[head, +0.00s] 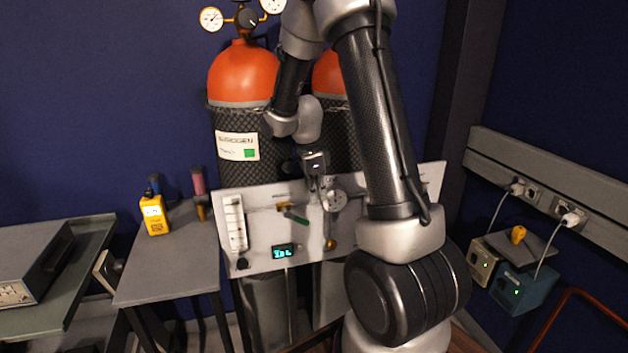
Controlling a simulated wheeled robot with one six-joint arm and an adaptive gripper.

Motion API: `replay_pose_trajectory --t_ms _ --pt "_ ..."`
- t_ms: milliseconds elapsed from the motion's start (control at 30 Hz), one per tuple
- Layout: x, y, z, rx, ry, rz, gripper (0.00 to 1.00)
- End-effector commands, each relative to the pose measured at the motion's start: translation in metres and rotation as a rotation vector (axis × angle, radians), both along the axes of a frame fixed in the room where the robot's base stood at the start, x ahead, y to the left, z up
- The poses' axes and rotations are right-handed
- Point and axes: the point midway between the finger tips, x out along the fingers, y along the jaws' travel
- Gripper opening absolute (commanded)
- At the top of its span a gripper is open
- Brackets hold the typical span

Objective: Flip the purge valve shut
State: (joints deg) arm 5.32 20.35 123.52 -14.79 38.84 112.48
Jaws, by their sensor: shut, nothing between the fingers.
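A pale upright panel (262,200) stands in front of the gas cylinders. A small valve lever with a green handle (295,215) sits near its middle, tilted down to the right; I cannot tell for certain that it is the purge valve. A small yellow-orange part (283,206) is just above it. My gripper (322,196) points down in front of the panel, just right of the green handle. Its fingers are shut and look empty. I cannot tell whether they touch anything. My arm hides the panel's right part.
An orange-topped cylinder (242,75) stands behind. A side table (165,265) with a yellow meter (154,214) is left.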

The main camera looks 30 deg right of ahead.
Motion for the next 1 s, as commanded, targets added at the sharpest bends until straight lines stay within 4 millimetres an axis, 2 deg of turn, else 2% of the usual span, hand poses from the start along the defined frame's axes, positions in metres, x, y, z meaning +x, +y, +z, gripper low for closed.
replay_pose_trajectory --t_ms 100,333,833,1000 --pt "0.0 0.002 -0.022 0.001 0.002 0.002 0.0" --pt "0.004 0.017 -0.043 0.001 0.002 0.001 0.0" --pt "0.007 0.02 -0.047 0.003 -0.001 -0.001 0.0" --pt "0.014 0.019 -0.049 0.03 -0.01 -0.002 0.0"
